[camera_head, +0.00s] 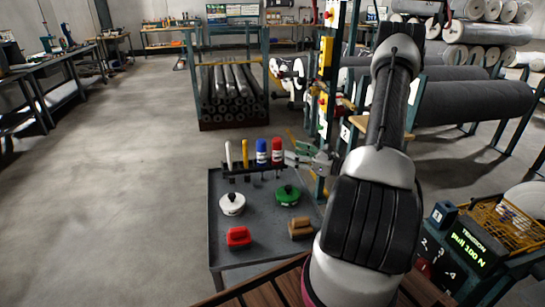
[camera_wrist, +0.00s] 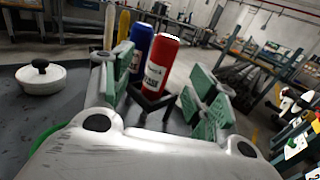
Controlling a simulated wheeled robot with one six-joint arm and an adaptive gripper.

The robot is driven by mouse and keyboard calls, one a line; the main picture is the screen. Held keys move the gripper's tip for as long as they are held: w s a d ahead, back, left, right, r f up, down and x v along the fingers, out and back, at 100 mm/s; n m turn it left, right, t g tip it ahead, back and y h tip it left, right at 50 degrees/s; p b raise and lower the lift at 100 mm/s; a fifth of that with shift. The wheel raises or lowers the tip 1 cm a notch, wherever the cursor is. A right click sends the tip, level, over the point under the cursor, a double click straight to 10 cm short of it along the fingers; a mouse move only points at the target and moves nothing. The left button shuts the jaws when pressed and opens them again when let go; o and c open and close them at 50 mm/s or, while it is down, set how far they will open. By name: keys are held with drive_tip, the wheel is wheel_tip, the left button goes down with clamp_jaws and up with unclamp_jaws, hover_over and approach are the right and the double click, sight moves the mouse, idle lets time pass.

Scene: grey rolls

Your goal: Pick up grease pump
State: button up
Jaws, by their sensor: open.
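My gripper (camera_head: 301,157) is just right of the rack in the head view. In the wrist view my gripper (camera_wrist: 163,78) has its green-padded fingers spread apart, with the red cylinder showing between them, ahead of the palm. I see no contact with it. A blue cylinder (camera_head: 261,151) stands close on its left, partly behind the left finger in the wrist view.
White (camera_head: 228,154) and yellow (camera_head: 245,153) slim tools stand in the same rack (camera_head: 236,170). The grey table (camera_head: 222,186) also holds a white round pot (camera_head: 232,204), a green one (camera_head: 287,195), a red block (camera_head: 238,237) and a brown one (camera_head: 301,228). Floor left is clear.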

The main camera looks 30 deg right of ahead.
sight(280, 147)
drive_tip(key=x, duration=0.7)
drive_tip(key=shift+w+d, duration=0.1)
drive_tip(key=shift+d, duration=0.15)
drive_tip(key=c, duration=1.1)
drive_tip(key=shift+r, duration=0.1)
